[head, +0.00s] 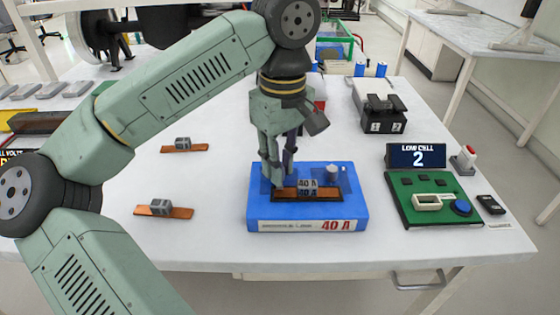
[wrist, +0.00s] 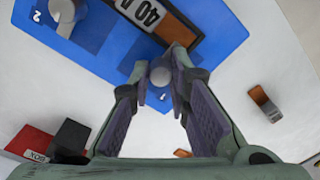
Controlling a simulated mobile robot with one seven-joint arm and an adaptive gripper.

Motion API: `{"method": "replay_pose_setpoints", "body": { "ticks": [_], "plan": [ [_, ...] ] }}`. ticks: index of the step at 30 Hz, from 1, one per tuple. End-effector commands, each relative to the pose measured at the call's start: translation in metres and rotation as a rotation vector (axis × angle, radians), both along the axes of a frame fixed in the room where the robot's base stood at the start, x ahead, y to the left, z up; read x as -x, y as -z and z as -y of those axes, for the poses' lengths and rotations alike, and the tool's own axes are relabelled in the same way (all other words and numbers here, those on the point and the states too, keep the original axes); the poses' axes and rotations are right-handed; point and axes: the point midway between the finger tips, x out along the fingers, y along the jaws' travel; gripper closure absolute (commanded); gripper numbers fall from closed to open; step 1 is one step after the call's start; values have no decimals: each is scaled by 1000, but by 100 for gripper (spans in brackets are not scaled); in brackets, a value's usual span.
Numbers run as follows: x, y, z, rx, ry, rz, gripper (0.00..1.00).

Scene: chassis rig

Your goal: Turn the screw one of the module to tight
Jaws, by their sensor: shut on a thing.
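The blue module (head: 262,212) lies on the white table and is marked 40 A; part of it shows in the wrist view (wrist: 100,60). A copper strip with a grey 40 A block (head: 307,188) sits in its middle. My gripper (head: 279,176) reaches down at the module's left side. In the wrist view its fingertips (wrist: 160,80) are shut around the grey head of screw one (wrist: 160,75), beside a printed 1. The fingers hide screw one in the head view. Screw two (head: 332,171) stands at the module's right, beside a printed 2 in the wrist view (wrist: 62,9).
Two copper strips with grey blocks (head: 165,210) (head: 185,146) lie left of the module. A green board (head: 425,205) with a display reading LOW CELL 2 (head: 416,156) stands at right. A black-and-grey device (head: 383,112) is behind. Table around the module's front is clear.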

Motion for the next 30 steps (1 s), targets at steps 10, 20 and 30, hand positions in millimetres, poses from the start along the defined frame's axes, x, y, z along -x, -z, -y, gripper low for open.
{"method": "replay_pose_setpoints", "body": {
  "ticks": [10,20,30],
  "plan": [
    [0,0,0,-1,1,-1,81],
    [0,0,0,-1,0,-1,62],
    [0,-6,0,-1,-1,0,62]
  ]
}}
